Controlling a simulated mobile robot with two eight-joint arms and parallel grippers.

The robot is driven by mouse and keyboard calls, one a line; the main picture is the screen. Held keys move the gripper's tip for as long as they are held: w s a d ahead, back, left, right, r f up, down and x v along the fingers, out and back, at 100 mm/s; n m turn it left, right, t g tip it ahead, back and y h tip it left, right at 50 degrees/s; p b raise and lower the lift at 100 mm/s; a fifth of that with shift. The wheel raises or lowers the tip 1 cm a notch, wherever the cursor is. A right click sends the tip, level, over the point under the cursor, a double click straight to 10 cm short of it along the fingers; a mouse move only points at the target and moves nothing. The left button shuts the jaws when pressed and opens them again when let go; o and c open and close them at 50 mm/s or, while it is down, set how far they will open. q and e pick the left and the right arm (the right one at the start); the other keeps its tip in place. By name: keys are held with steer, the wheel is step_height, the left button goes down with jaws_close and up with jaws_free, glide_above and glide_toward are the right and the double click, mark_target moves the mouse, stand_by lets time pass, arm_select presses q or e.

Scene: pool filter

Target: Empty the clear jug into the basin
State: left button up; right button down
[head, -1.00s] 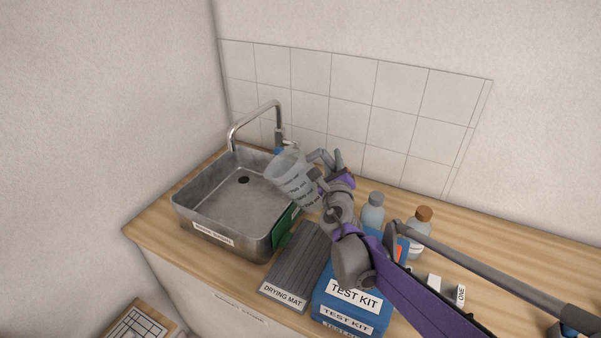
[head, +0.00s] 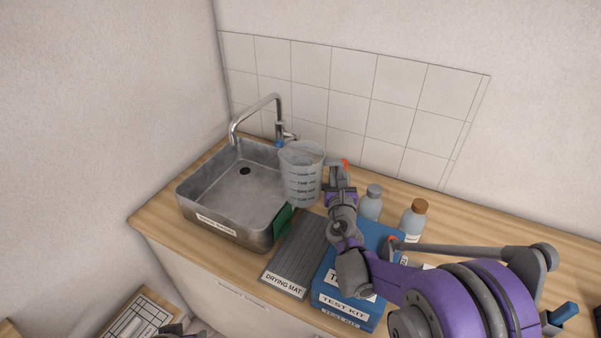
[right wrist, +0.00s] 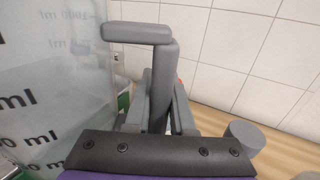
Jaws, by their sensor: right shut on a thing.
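The clear jug (head: 302,180), with printed ml marks, is upright at the right side of the metal basin (head: 225,228). In the head view it overlaps the basin's right rim; I cannot tell its height above the counter. My right gripper (head: 338,172) is shut on the jug's grey handle, on the jug's right side. In the right wrist view the jug wall (right wrist: 50,90) fills the left, and the grey handle (right wrist: 160,75) stands between my fingers. The basin floor shows a dark drain.
A tap (head: 278,115) arches over the basin's back. A drying mat (head: 295,255) lies right of the basin, beside a blue test kit (head: 340,305). Two bottles (head: 372,203) (head: 413,222) stand near my right arm. A green item (head: 284,221) is at the basin's right side.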

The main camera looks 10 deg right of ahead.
arm_select(q)
steer(key=shift+t, duration=0.3)
steer(key=w+r+p, duration=0.1)
steer(key=r, duration=0.1)
steer(key=w+r+p, duration=0.1)
steer(key=shift+w+r, duration=0.1)
steer(key=shift+r, duration=0.3)
arm_select(e)
steer(key=d+r, duration=0.4)
steer(key=d, duration=0.1)
steer(key=shift+s, duration=0.45)
arm_select(q)
steer(key=shift+w, duration=0.2)
arm_select(e)
steer(key=shift+w+d+f, duration=0.1)
steer(key=shift+w+f, duration=0.05)
arm_select(q)
steer(key=shift+s, duration=0.1)
